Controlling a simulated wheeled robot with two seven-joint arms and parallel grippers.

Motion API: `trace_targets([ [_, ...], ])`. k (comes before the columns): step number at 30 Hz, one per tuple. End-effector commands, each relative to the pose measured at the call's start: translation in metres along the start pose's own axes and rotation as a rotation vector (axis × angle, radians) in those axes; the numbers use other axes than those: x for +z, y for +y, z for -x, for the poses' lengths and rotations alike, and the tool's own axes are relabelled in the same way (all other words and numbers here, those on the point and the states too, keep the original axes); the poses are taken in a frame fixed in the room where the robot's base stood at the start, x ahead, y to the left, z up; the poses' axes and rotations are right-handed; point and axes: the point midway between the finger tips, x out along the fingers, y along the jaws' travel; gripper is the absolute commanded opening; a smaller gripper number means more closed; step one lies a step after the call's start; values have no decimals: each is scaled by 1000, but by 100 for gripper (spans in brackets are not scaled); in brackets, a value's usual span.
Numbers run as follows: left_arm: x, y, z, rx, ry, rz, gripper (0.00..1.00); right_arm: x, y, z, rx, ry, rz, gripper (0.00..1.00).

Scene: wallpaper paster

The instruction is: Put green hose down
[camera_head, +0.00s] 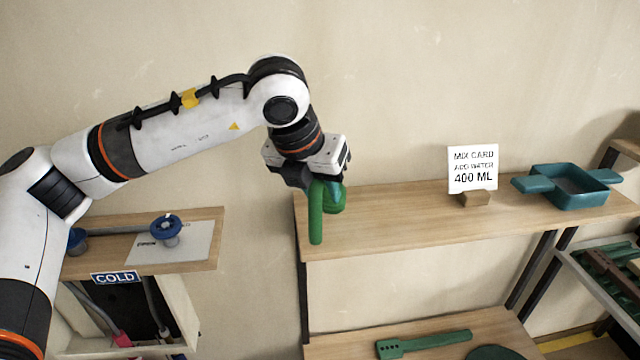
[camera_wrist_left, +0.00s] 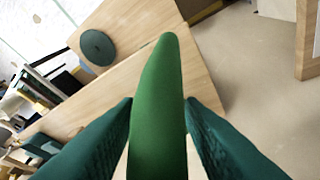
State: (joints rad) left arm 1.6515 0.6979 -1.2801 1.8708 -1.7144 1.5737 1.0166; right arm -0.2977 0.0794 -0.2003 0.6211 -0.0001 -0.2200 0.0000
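The green hose (camera_head: 316,212) hangs from my left gripper (camera_head: 322,182) over the left end of the upper wooden shelf (camera_head: 420,217). Its lower end points down in front of the shelf's left part; whether it touches the shelf cannot be told. In the left wrist view the green hose (camera_wrist_left: 158,110) stands between the two teal fingers of my left gripper (camera_wrist_left: 160,135), which are closed around it. The hose's upper part is hidden by the gripper in the head view. My right gripper is not in view.
A card reading 400 ML (camera_head: 473,168) and a teal tray with handles (camera_head: 568,200) stand on the upper shelf's right half. Its middle is clear. A green tool (camera_head: 425,343) lies on the lower shelf. A blue valve handle (camera_head: 164,230) sits on the left ledge above a COLD sign (camera_head: 115,277).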

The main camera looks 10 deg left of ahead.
Motion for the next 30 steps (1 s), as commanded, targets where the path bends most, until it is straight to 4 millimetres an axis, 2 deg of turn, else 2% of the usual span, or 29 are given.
trace_targets([
  [9,0,0,1,0,0,0,43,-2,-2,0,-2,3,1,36],
  [13,-1,0,9,0,3,0,43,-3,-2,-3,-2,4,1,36],
  [17,0,0,30,1,6,-1,43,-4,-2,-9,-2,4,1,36],
  [24,-1,0,82,0,5,0,43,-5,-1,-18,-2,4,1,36],
  [30,-1,1,111,0,2,-1,43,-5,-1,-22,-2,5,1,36],
])
